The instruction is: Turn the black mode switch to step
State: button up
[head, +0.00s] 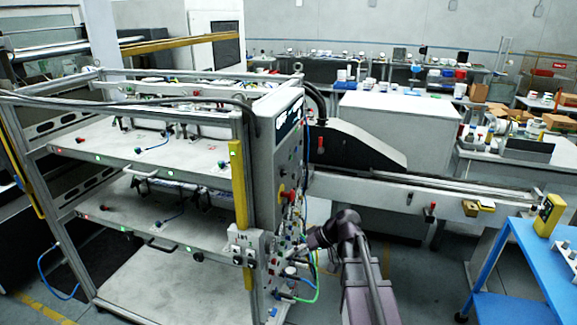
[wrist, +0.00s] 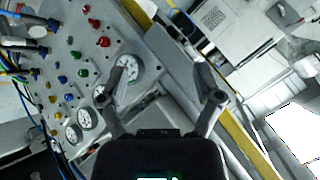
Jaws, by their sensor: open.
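A grey control panel (wrist: 75,50) shows tilted in the wrist view, with red, green, blue and yellow buttons and several round gauges. In the head view this panel (head: 283,150) is on the right end of the rack and is seen edge-on. A small grey box (head: 243,240) on the rack's front corner carries small black knobs; I cannot tell whether one is the mode switch. No black switch is clear in the wrist view. My gripper (wrist: 163,82) is open and empty, its fingers in front of the panel's gauge side. In the head view its fingertips are hidden.
The metal rack (head: 150,165) with two shelves fills the left. Cables and hoses (head: 312,275) hang by the panel near my arm. A yellow rail (wrist: 245,140) runs beside the panel. A conveyor (head: 400,190) extends right, and a blue cart (head: 530,260) stands at far right.

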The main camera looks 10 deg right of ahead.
jog(key=w+d+r+n+t+y+p, duration=0.2)
jog(key=w+d+r+t+y+p, duration=0.3)
jog(key=r, duration=0.7)
jog(key=n+t+y, duration=0.1)
jog(key=y, duration=0.1)
send_near(288, 173)
jog(key=v, duration=0.4)
jog(key=shift+s+a+r, duration=0.15)
jog(key=shift+a, duration=0.1)
jog(key=shift+x, duration=6.85)
jog(key=c, duration=1.1)
